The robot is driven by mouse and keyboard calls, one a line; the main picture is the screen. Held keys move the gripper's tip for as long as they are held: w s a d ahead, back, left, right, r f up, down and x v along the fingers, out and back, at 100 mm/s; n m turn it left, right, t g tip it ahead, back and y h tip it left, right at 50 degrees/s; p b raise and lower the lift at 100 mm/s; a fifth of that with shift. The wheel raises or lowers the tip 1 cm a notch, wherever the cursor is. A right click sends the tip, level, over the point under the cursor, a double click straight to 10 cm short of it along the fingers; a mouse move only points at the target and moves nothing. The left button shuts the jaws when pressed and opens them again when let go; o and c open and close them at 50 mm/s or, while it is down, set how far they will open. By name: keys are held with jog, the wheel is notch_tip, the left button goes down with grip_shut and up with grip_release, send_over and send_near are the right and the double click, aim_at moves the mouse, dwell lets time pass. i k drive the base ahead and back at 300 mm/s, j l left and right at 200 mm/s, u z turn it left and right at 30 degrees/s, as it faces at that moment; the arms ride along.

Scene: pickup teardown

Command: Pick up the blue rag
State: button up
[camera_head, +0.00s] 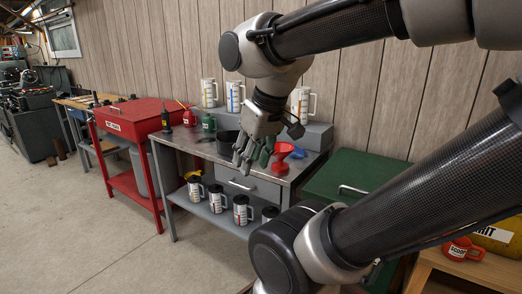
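A small patch of blue (299,153), which looks like the blue rag, lies at the right end of the grey metal workbench. It is partly hidden behind the red funnel (283,150). My gripper (253,158) hangs fingers down over the bench, to the left of the funnel and the blue patch in the picture. Its fingers look spread with nothing between them. It appears apart from the blue patch, though its height over the bench is hard to judge.
A dark pan (228,142) stands behind my gripper. White measuring jugs (235,96) stand on the raised back shelf. Red (188,117) and green (208,123) cans stand left on the bench. A green chest (345,175) is at right, a red parts washer (135,120) at left.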

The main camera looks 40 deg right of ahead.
aim_at(299, 152)
jog(key=i+j+z, duration=0.15)
jog(key=i, duration=0.2)
jog(key=i+j+z, duration=0.2)
jog(key=i, duration=0.15)
jog(key=i+z, duration=0.2)
jog(key=z, duration=0.25)
jog(key=i+z, duration=0.2)
jog(key=z, duration=0.25)
jog(key=i+j+z, duration=0.15)
jog(key=z, duration=0.3)
jog(key=i+j+z, duration=0.2)
jog(key=z, duration=0.25)
